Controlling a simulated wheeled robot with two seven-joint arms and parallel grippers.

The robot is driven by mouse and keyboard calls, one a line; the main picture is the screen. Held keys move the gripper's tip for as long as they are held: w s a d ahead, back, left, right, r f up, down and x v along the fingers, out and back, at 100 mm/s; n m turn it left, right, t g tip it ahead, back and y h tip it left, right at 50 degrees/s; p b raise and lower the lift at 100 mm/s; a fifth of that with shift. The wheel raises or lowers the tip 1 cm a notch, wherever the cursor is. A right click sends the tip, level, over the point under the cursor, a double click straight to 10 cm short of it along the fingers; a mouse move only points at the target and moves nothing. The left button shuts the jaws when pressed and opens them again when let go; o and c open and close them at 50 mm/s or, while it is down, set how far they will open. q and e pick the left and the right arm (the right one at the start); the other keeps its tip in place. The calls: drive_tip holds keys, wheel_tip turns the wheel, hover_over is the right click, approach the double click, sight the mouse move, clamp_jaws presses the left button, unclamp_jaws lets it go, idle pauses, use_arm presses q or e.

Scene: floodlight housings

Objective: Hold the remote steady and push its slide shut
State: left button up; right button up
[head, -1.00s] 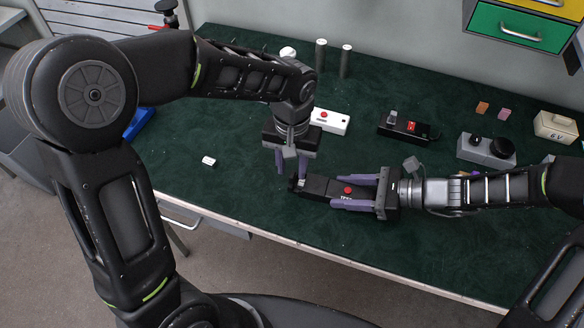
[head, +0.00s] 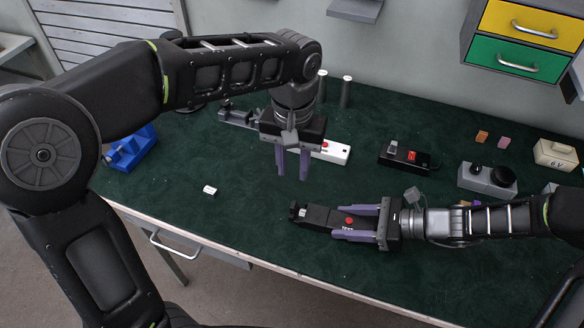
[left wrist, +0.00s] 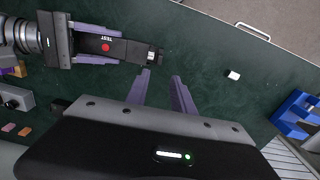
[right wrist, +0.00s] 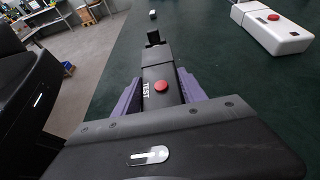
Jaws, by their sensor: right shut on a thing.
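The remote (head: 322,217) is black with a red button and the word TEST. It lies along the green table, its far end pointing left in the head view. My right gripper (head: 354,223) is shut on its sides near the button, also seen in the right wrist view (right wrist: 162,90). A small upright tab (right wrist: 153,38) and a pale patch (left wrist: 151,57) show at the free end. I cannot tell how far the slide is in. My left gripper (head: 292,174) is open and empty, fingers down, above and behind that free end, apart from it.
A white box with a red button (head: 333,151) lies behind my left gripper. A black device with a red switch (head: 405,156) and a grey block with a black knob (head: 487,180) stand to the right. A small white block (head: 209,190) lies left, with clear table around it.

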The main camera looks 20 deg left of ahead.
use_arm(q)
drive_tip(key=shift+a+f, duration=0.1)
drive_tip(key=shift+a, duration=0.1)
drive_tip(key=shift+c, duration=0.8)
drive_tip(key=a+f+n+h, duration=0.1)
drive_tip(key=a+n, duration=0.1)
drive_tip(key=n, duration=0.1)
drive_tip(key=a+f+n+g+h, duration=0.1)
drive_tip(key=a+f+n+h, duration=0.1)
drive_tip(key=a+n, duration=0.1)
drive_tip(key=s+a+f+n+g+h, duration=0.1)
drive_tip(key=a+n+h, duration=0.1)
drive_tip(key=n, duration=0.1)
drive_tip(key=shift+a+f+n, duration=0.15)
drive_tip(key=shift+a+n, duration=0.05)
drive_tip(key=shift+n, duration=0.1)
clamp_jaws()
drive_tip(key=w+a+n+t+h, duration=0.1)
drive_tip(key=a+n+t+h, duration=0.1)
drive_tip(key=a+n+h, duration=0.2)
drive_tip(key=a+f+n, duration=0.1)
drive_tip(key=a+n, duration=0.2)
drive_tip(key=n, duration=0.1)
drive_tip(key=shift+a+h, duration=0.15)
drive_tip(key=shift+h, duration=0.15)
